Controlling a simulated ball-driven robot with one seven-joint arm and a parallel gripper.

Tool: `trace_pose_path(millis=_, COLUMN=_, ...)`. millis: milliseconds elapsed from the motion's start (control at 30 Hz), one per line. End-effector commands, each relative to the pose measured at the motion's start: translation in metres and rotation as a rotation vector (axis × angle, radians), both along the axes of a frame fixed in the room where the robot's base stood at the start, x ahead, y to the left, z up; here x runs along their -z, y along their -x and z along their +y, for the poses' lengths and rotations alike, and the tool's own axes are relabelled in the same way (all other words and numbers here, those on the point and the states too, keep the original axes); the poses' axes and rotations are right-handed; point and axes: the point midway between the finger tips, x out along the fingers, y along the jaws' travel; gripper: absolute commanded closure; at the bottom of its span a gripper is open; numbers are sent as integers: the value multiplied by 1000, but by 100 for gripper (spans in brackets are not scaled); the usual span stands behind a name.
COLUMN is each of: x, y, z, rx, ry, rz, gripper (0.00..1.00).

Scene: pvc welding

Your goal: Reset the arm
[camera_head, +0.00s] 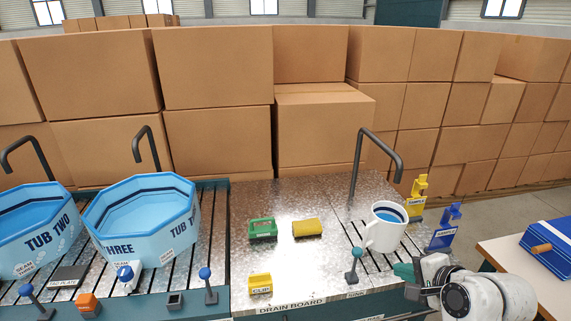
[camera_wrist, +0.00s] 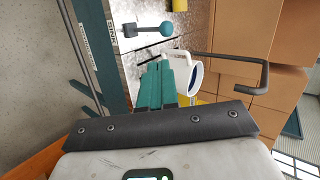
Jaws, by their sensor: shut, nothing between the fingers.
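My gripper shows at the lower right in the head view, its teal fingers (camera_head: 407,272) near the front right of the drain board (camera_head: 290,282). In the wrist view the teal fingers (camera_wrist: 166,84) are closed together with nothing between them. A white mug (camera_head: 382,236) with blue inside stands under the bent spout on the sink grate, just beyond my gripper. The mug (camera_wrist: 196,75) also shows beyond the fingertips in the wrist view. My arm reaches in from the lower right.
Tub two (camera_head: 38,236) and tub three (camera_head: 133,248) stand at left. A lever (camera_head: 353,264) and bent spout (camera_head: 358,165) are close to the mug. A side table (camera_head: 505,257) holds a blue box (camera_head: 550,246).

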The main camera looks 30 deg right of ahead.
Motion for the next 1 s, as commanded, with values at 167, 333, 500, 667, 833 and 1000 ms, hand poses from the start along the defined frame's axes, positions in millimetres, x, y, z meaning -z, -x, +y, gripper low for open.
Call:
trace_pose_path(millis=167, x=16, y=6, z=17, rx=-65, ry=46, rz=53, gripper=100)
trace_pose_path(millis=333, x=75, y=42, z=76, rx=-368, ry=255, rz=264, gripper=100)
trace_pose_path(millis=500, x=130, y=112, z=132, rx=-823, ry=514, rz=501, gripper=100)
trace_pose_path(millis=667, x=156, y=171, z=156, rx=-1196, ry=684, rz=645, gripper=100)
trace_pose_path(millis=833, x=164, y=204, z=162, rx=-1407, ry=764, rz=712, gripper=100)
trace_pose_path(millis=1000, x=165, y=209, z=162, rx=-1444, ry=779, rz=721, gripper=100)
